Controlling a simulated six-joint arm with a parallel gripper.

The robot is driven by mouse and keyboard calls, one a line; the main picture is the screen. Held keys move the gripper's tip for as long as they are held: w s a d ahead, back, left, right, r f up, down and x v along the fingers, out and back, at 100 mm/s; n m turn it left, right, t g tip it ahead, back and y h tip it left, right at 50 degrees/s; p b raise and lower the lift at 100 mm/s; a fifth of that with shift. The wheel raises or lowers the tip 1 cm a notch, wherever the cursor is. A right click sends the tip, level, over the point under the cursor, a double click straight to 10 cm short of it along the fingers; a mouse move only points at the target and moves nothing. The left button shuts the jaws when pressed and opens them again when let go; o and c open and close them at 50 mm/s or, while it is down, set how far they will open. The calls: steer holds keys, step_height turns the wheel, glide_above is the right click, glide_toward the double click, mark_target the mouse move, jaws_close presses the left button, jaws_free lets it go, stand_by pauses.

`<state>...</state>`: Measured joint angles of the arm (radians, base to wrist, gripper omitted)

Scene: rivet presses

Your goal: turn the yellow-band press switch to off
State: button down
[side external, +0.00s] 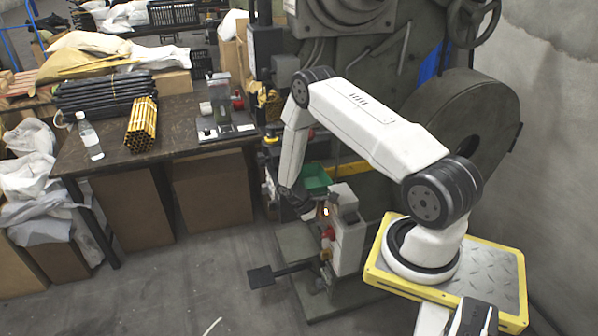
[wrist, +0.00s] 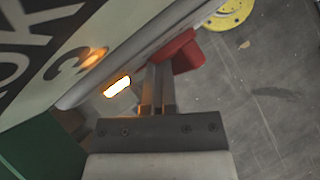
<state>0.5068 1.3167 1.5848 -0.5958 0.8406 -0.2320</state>
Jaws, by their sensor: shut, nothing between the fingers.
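The yellow-band press (side external: 345,170) stands behind my arm in the side view. A pale control box (side external: 347,240) is mounted low at its front, with a lit orange lamp (side external: 326,211) and a red part (side external: 328,233) below it. My gripper (side external: 309,214) is beside the lamp, small and partly dark there. In the wrist view my gripper (wrist: 158,78) is shut and empty. Its fingertips are close to a red block-like part (wrist: 182,53), possibly the switch; I cannot tell whether they touch. The glowing lamp (wrist: 118,87) is left of the fingers. The switch's position is unclear.
A green bin (side external: 315,178) sits behind my gripper; a green surface (wrist: 40,145) fills the wrist view's lower left. A foot pedal (side external: 260,277) juts out low. A cluttered workbench (side external: 110,152) stands at left. Open floor (side external: 190,280) lies in front.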

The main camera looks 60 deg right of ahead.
steer(key=w+a+f+t, duration=0.1)
steer(key=w+a+f, duration=0.1)
steer(key=w+a, duration=0.2)
steer(key=shift+w+f+t, duration=0.25)
steer(key=shift+w+t, duration=0.05)
stand_by(0.5)
steer(key=shift+a, duration=0.1)
stand_by(0.4)
steer(key=w+a+r+m+t, duration=0.1)
steer(key=w+a+r+t, duration=0.1)
steer(key=a+r, duration=0.5)
steer(key=w+a+r+t, duration=0.2)
steer(key=w+r, duration=0.1)
steer(key=r, duration=0.9)
steer(key=s+a+r+m+t+y, duration=0.2)
steer(key=s+a+r+t, duration=0.2)
steer(key=s+a+r, duration=0.4)
step_height(320, 180, up, 4)
steer(key=shift+a+r, duration=0.15)
steer(key=shift+a, duration=0.8)
